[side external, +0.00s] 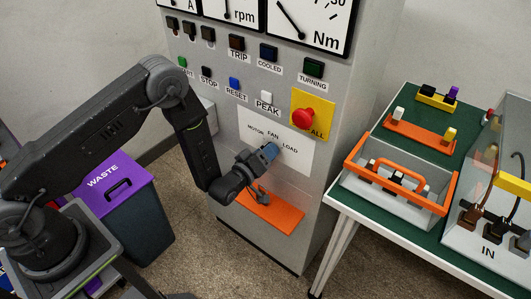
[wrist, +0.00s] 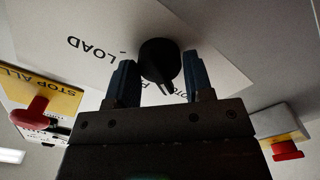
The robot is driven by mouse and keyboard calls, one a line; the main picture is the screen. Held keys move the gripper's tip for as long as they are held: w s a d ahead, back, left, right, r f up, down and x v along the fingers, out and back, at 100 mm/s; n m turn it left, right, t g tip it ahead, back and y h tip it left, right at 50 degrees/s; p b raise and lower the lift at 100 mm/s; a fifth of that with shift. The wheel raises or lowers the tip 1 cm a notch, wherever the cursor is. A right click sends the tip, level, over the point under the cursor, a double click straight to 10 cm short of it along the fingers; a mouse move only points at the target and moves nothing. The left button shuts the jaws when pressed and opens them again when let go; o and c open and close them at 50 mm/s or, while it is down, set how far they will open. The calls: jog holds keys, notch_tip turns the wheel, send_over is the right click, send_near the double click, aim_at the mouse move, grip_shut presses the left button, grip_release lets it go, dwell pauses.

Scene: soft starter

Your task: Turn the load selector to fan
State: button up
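The load selector (wrist: 159,58) is a round black knob on a white label plate (side external: 284,160) on the grey cabinet front. The plate reads MOTOR, FAN and LOAD. In the wrist view the plate is upside down, and the knob's pale pointer mark points down towards my gripper, beside partly hidden lettering. I cannot tell exactly which label it faces. My gripper (side external: 270,151) is at the plate. In the side view my fingers hide the knob.
A red STOP ALL button (side external: 307,117) on a yellow plate sits above and right of the selector. An orange shelf (side external: 270,212) juts out below. A green-topped table (side external: 351,197) with an orange-handled tray (side external: 404,213) stands right. A purple-lidded waste bin (side external: 113,184) stands left.

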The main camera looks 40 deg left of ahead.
jog(key=c, duration=0.5)
jog(key=shift+o, duration=0.2)
jog(key=m, duration=0.5)
jog(key=shift+m, duration=0.3)
jog(key=m, duration=0.6)
jog(key=shift+d, duration=0.15)
jog(key=o, duration=0.9)
jog(key=shift+s, duration=0.1)
